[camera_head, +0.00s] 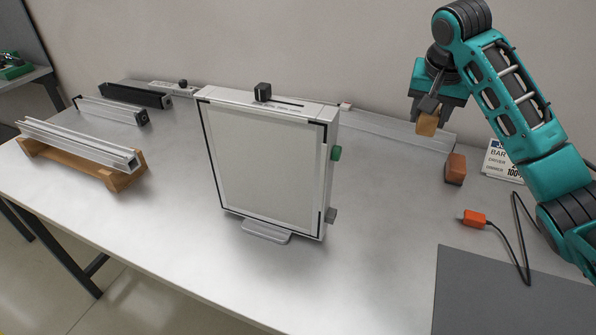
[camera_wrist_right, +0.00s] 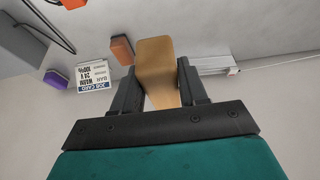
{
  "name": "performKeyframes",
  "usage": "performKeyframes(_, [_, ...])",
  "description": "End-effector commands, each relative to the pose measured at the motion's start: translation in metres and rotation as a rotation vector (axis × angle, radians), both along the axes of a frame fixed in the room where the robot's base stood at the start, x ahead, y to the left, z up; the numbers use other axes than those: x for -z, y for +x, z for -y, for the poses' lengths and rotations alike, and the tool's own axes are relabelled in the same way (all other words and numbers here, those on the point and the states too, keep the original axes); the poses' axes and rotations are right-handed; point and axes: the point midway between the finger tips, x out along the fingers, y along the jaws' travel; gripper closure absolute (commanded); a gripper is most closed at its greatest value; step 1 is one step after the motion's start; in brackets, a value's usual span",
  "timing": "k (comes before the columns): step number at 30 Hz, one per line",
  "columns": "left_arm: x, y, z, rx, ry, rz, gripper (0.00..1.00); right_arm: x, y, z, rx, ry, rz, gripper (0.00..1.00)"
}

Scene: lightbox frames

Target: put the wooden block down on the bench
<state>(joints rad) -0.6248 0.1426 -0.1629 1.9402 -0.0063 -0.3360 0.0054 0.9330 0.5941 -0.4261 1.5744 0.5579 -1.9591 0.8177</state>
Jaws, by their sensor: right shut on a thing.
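The wooden block (camera_head: 427,124) is a light brown block held by my right gripper (camera_head: 428,108) above the back right of the bench (camera_head: 375,205). In the right wrist view the block (camera_wrist_right: 157,66) sits between the two dark fingers of the gripper (camera_wrist_right: 160,88), which are shut on it. Whether the block touches anything below it is hard to tell; it appears raised above the bench. My left gripper is not in view.
A brown-orange block (camera_head: 456,169) stands just right of the held block, near a printed card (camera_head: 500,162). An orange connector (camera_head: 472,218) with a cable lies nearer. A white lightbox panel (camera_head: 265,170) stands mid-bench. Bare bench lies between panel and connector.

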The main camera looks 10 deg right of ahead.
Motion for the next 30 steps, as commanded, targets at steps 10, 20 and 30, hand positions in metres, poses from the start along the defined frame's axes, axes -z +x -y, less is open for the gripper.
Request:
performKeyframes(10, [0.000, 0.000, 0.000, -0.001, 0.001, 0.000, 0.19, 0.032, -0.001, 0.001, -0.002, -0.003, -0.005, 0.82])
performKeyframes(20, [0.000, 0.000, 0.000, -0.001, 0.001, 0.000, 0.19, 0.120, -0.001, 0.001, -0.001, -0.003, -0.004, 0.82])
performKeyframes(30, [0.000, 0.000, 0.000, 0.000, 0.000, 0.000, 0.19, 0.162, 0.000, 0.000, -0.001, -0.002, 0.000, 0.82])
